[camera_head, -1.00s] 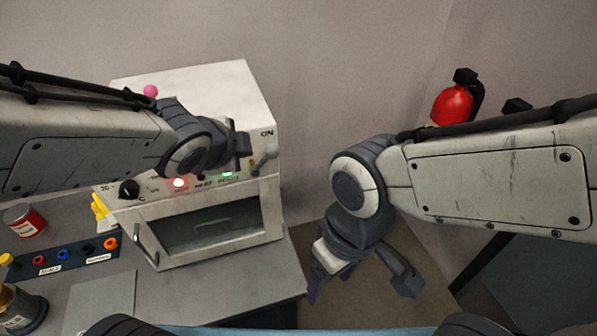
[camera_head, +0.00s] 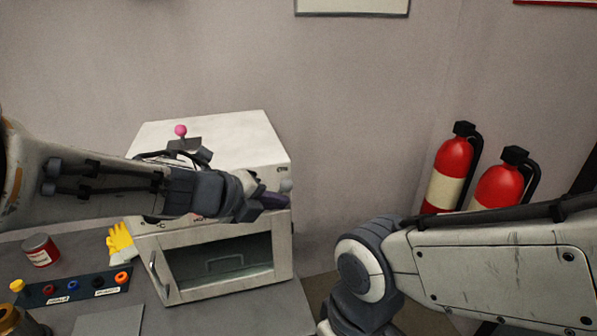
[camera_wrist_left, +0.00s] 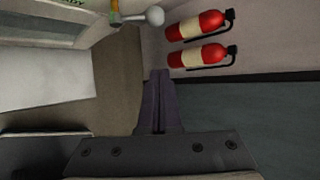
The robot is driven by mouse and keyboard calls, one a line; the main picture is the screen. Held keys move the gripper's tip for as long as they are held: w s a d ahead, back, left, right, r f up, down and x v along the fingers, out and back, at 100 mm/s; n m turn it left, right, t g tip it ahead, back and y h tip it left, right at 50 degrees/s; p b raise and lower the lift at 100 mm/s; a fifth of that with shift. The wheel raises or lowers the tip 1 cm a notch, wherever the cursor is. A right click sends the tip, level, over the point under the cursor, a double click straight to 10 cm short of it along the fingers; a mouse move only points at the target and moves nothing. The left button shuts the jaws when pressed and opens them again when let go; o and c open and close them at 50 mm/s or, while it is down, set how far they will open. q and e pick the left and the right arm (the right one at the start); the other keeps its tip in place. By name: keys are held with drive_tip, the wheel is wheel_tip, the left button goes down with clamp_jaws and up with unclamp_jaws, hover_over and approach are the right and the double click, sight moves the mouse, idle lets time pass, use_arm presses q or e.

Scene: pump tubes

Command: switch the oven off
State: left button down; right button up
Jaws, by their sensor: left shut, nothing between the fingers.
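The oven (camera_head: 215,130) is a white box with a glass door (camera_head: 222,262) on the bench, its door shut. A switch lever with a pale grey ball knob (camera_head: 287,186) is at the right end of its front panel, by the "ON" label. The knob also shows in the left wrist view (camera_wrist_left: 155,16), beyond the fingertips. My left gripper (camera_head: 274,201) is shut and empty, just below and left of the knob in the head view. I cannot tell whether they touch. My left arm hides much of the panel. My right gripper is out of view.
A pink ball (camera_head: 180,130) stands on the oven's top. A red can (camera_head: 40,250), yellow gloves (camera_head: 121,241) and a dark strip with coloured sockets (camera_head: 72,287) are on the bench at left. Two fire extinguishers (camera_head: 447,175) stand by the wall at right.

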sight(279, 193)
use_arm(q)
drive_tip(key=b+x, duration=0.5)
drive_tip(key=x, duration=0.6)
drive_tip(key=shift+w+a+r+p, duration=0.2)
drive_tip(key=shift+a+r+p, duration=0.2)
drive_tip(key=shift+a+p, duration=0.15)
drive_tip(key=shift+w+a+r+p, duration=0.2)
drive_tip(key=shift+a+r+p, duration=0.25)
drive_tip(key=shift+a, duration=0.15)
drive_tip(key=shift+w+a+r+p, duration=0.25)
drive_tip(key=shift+a+r+p, duration=0.1)
drive_tip(key=shift+a+p, duration=0.2)
